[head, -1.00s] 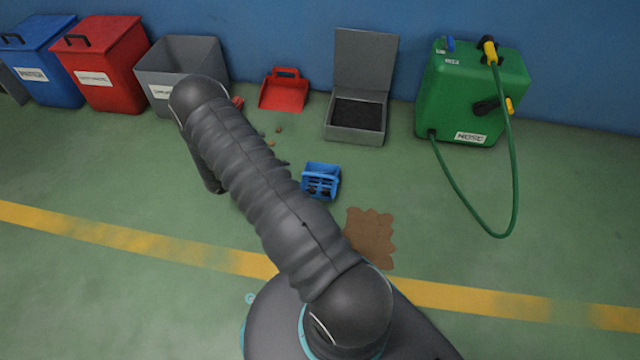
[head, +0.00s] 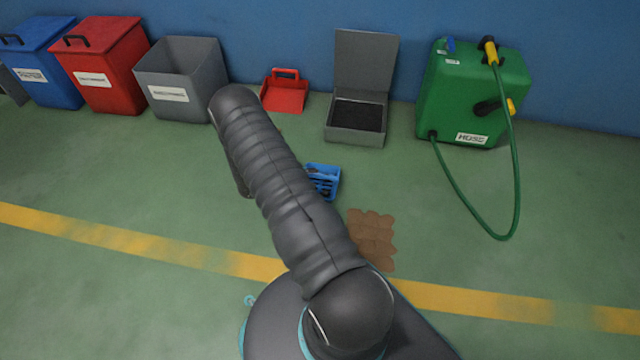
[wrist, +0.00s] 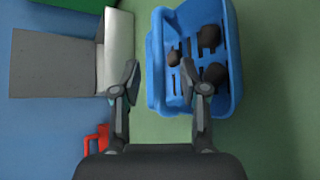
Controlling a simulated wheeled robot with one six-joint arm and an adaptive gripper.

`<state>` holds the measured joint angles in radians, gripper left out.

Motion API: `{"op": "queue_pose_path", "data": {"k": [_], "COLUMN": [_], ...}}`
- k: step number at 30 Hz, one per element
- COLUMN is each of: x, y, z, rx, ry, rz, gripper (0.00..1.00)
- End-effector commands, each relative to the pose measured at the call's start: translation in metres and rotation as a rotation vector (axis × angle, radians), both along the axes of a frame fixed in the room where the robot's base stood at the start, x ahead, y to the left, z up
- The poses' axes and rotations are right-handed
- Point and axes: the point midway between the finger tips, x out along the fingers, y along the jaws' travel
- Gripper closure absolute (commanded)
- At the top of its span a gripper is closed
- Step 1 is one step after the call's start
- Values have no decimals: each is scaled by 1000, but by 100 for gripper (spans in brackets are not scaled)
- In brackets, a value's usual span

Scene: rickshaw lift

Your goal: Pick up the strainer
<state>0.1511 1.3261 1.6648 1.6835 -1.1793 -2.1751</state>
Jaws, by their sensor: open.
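The strainer looks to be the blue slotted basket (head: 329,187) on the green floor. In the head view my arm covers its left part. It also shows close up in the wrist view (wrist: 226,25), with several dark lumps inside. My gripper (wrist: 160,68) is open and empty. In the wrist view its right finger overlaps the basket's slotted floor and its left finger is over bare floor left of the basket. I cannot tell the height between them. The gripper is hidden behind my arm in the head view.
Along the blue wall stand a blue bin (head: 40,65), a red bin (head: 105,65), an open grey bin (head: 180,115), a red dustpan (head: 284,97), a grey lidded box (head: 355,133) and a green hose unit (head: 470,100). A brown patch (head: 370,235) lies on the floor.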

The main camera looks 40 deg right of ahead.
Motion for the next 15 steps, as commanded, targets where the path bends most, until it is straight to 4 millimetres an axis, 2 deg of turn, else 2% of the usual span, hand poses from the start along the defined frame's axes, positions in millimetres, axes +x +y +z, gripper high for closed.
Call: {"op": "queue_pose_path", "data": {"k": [9,15], "x": [-11,-11], "y": [-38,-43], "z": [-15,-16], "rx": [0,0], "ry": [0,0], "rz": [-3,0], "gripper": [56,56]}}
